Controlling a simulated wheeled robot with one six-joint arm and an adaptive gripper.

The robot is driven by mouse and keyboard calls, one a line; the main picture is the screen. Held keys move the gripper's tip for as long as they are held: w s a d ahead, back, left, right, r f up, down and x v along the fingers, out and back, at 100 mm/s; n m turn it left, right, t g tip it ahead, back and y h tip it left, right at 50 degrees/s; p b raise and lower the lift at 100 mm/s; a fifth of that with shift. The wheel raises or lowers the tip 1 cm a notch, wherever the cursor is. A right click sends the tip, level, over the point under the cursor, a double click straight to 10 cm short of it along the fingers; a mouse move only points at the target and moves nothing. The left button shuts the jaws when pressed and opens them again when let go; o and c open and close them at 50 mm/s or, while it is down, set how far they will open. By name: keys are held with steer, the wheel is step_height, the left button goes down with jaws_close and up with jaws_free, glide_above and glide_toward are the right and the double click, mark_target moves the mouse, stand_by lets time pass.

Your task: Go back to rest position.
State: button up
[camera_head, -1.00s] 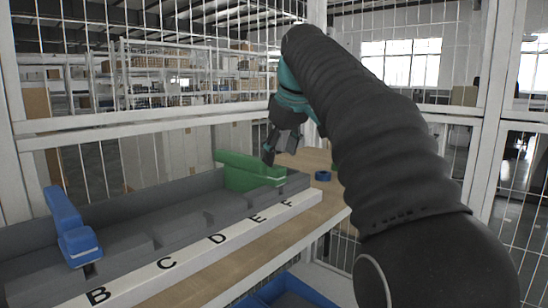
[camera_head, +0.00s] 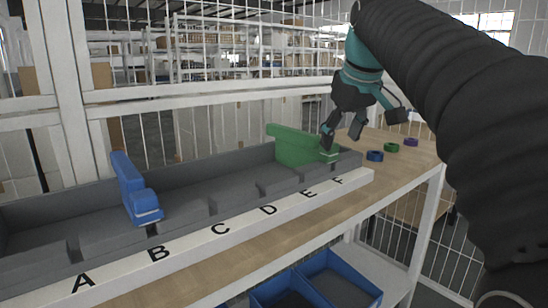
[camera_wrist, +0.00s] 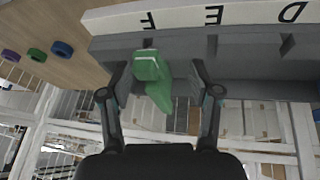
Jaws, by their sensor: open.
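My gripper (camera_head: 342,136) is open, with its two fingers spread at the right end of the green lift column (camera_head: 292,146). In the head view one finger overlaps that end; I cannot tell whether it touches. In the wrist view my gripper (camera_wrist: 158,93) has the green column (camera_wrist: 150,68) between its spread fingers, with gaps on both sides. The green column lies tilted in the grey rack (camera_head: 205,178), near labels E and F. My dark ribbed arm fills the right of the head view.
A blue column (camera_head: 133,190) leans in the rack near label B. Blue (camera_head: 375,156), green (camera_head: 392,147) and purple (camera_head: 411,142) rings lie on the wooden table (camera_head: 420,158). Blue bins (camera_head: 338,284) sit below. A white mesh fence (camera_head: 130,95) stands behind.

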steer(key=s+f+m, duration=0.2)
steer(key=s+f, duration=0.9)
steer(key=f, duration=0.3)
steer(key=s+f+m, duration=0.3)
steer(key=s+f, duration=0.9)
steer(key=f, duration=0.3)
steer(key=shift+s+h, duration=0.3)
steer(key=shift+h, duration=0.1)
